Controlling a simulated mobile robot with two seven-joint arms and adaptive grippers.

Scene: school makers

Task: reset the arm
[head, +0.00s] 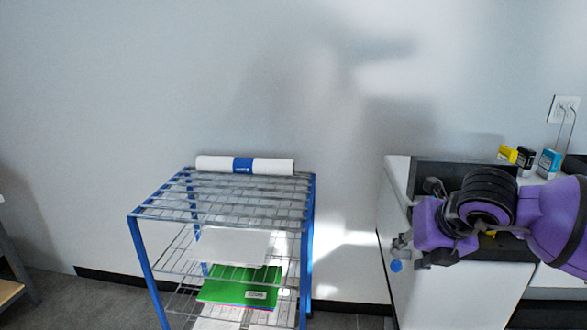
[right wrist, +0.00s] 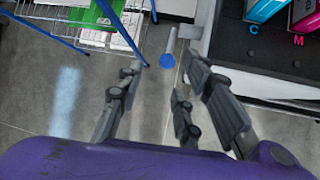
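My right gripper (head: 408,236) is in front of the white cabinet's left side in the head view, with its purple arm coming in from the right. In the right wrist view its dark fingers (right wrist: 164,78) are spread apart, with floor showing between them. My left gripper is not in view.
A blue-framed wire rack (head: 141,250) stands left, with a white roll (head: 215,164) on top and a green folder (head: 235,287) below. The white cabinet (head: 450,297) carries a dark tray (head: 450,171) and yellow (head: 507,154), black (head: 525,158) and cyan (head: 549,163) cartridges.

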